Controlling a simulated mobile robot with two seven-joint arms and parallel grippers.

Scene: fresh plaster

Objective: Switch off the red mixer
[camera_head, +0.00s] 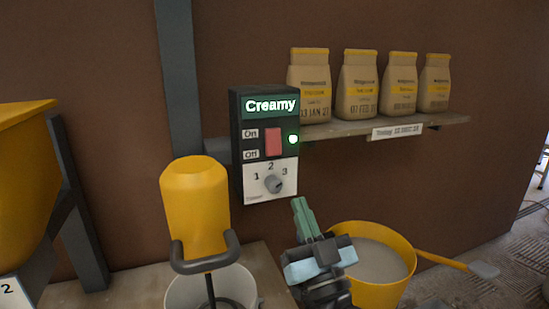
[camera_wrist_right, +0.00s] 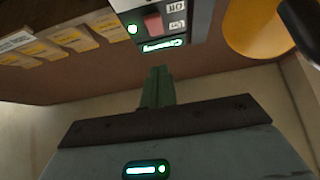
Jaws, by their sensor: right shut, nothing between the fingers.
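In the right wrist view the gripper (camera_wrist_right: 157,74) points toward the box, whose red switch (camera_wrist_right: 153,23) appears upside down. My left gripper is out of view.
A white bucket (camera_head: 185,293) stands under the mixer. A yellow bucket (camera_head: 408,250) of grey paste is behind my right gripper, with a yellow-handled tool (camera_head: 440,259) beside it. A wall shelf (camera_head: 350,130) with several paper bags (camera_head: 357,90) is right of the box.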

